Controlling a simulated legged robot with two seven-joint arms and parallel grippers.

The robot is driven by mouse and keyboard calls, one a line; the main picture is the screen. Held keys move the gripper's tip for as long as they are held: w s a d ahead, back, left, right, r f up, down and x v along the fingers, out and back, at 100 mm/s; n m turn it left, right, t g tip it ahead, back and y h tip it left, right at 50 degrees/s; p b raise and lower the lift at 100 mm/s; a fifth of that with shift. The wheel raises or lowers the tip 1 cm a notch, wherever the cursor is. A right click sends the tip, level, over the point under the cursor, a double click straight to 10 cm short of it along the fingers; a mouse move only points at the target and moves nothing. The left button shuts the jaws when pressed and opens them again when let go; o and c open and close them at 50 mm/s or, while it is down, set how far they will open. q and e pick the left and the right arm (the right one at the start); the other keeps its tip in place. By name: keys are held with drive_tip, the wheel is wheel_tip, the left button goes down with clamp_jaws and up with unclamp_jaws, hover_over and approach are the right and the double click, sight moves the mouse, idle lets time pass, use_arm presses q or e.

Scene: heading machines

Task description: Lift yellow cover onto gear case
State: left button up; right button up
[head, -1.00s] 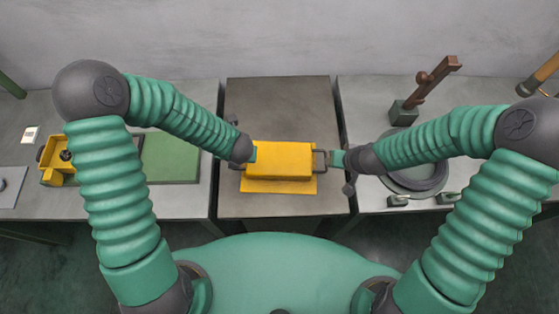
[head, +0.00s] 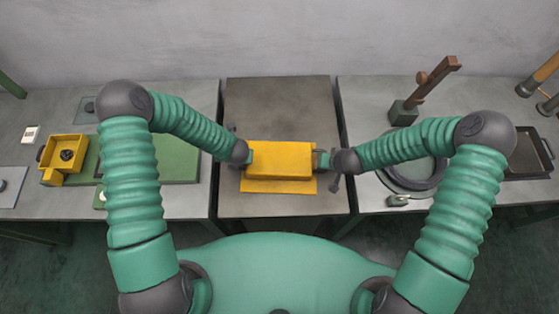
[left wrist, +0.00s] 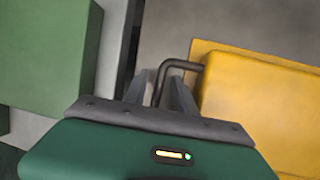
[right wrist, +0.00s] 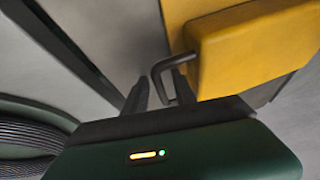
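The yellow cover (head: 280,158) is a box-like block on the middle table, with a yellow flange or plate (head: 278,187) showing at its front edge. It has a dark bar handle at each end. My left gripper (left wrist: 164,88) is at the left handle (left wrist: 182,64), with its fingers apart on either side of the bar. My right gripper (right wrist: 160,88) is at the right handle (right wrist: 158,68), its fingers also apart around the bar. The open yellow gear case (head: 65,150), with a dark round part inside, sits on the left table.
A green block (head: 172,158) lies on the left table, right of the gear case. The right table holds a round dark-rimmed part (head: 414,176), a brown lever on a stand (head: 405,112) and a dark tray (head: 530,155). The middle table (head: 275,108) is clear behind the cover.

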use_arm(q)
clamp_jaws()
use_arm(e)
clamp_jaws()
idle(0.9)
